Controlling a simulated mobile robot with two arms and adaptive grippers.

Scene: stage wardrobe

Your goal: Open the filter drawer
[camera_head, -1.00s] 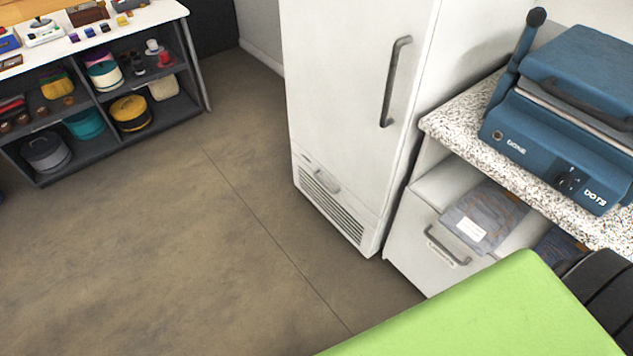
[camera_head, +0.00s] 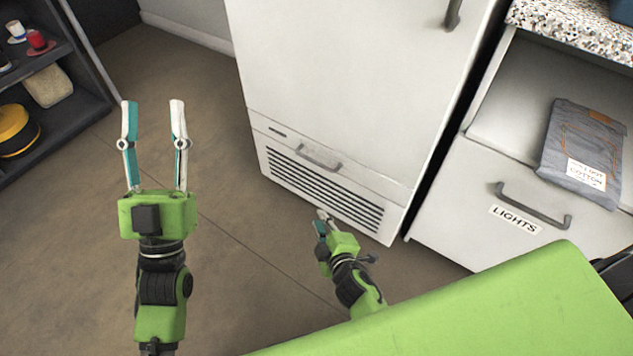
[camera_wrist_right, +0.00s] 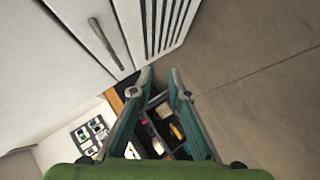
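The filter drawer (camera_head: 290,189) is the white slatted panel at the bottom of the tall white cabinet. It is shut, with a small grey bar handle (camera_head: 320,157) above its slats. In the right wrist view the handle (camera_wrist_right: 105,45) and slats (camera_wrist_right: 163,25) show at the upper left. My right gripper (camera_head: 320,219) is low in front of the panel, below the handle and apart from it. Its fingertips are apart and empty in the wrist view (camera_wrist_right: 160,74). My left gripper (camera_head: 153,103) is open and empty above the floor, left of the cabinet.
The cabinet's tall door (camera_head: 340,80) is shut above the panel. Right of it stands a drawer labelled LIGHTS (camera_head: 455,195), with folded jeans (camera_head: 585,150) above it. A dark shelf unit (camera_head: 75,110) stands at the left. The floor (camera_head: 235,260) between is clear.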

